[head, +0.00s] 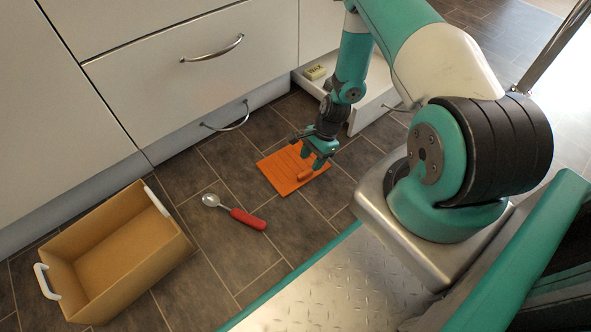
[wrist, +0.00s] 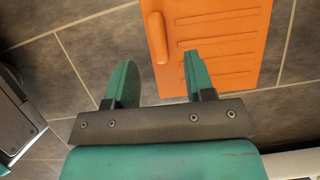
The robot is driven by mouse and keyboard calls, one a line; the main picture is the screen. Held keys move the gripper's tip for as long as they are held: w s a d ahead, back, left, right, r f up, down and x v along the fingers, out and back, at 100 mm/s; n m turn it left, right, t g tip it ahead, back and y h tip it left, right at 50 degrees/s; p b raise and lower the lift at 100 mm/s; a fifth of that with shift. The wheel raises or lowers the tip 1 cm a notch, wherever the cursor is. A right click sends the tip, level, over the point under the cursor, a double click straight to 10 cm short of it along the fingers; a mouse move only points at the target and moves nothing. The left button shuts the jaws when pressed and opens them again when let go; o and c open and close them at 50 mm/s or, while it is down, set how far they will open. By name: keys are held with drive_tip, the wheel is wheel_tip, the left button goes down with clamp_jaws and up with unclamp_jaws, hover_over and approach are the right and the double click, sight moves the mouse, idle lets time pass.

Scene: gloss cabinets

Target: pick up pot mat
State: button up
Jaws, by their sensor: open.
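The orange pot mat (head: 284,171) lies flat on the dark tiled floor in the head view, below the cabinet fronts. It has grooves and a raised bar-like handle at one edge. My gripper (head: 317,156) is over the mat's right part, pointing down. In the wrist view the mat (wrist: 222,45) fills the upper right, and its raised handle (wrist: 158,37) lies ahead of the gap between the fingers. My gripper (wrist: 158,82) is open and empty there, with the right finger overlapping the mat. Whether the fingers touch the mat cannot be told.
A red-handled spoon (head: 248,218) lies on the floor left of the mat. An open tan box with white handles (head: 186,247) stands at the lower left. An open low drawer (head: 364,115) holds a yellow block (head: 315,72). Floor around the mat is mostly clear.

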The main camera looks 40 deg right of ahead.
sight(306, 172)
drive_tip(key=b+x, duration=0.4)
drive_tip(key=x, duration=0.1)
drive_tip(key=shift+s+a+f+b, duration=0.1)
drive_tip(key=shift+f+b, duration=0.1)
drive_tip(key=shift+b, duration=0.2)
drive_tip(key=shift+r, duration=0.15)
drive_tip(key=shift+c, duration=0.2)
clamp_jaws()
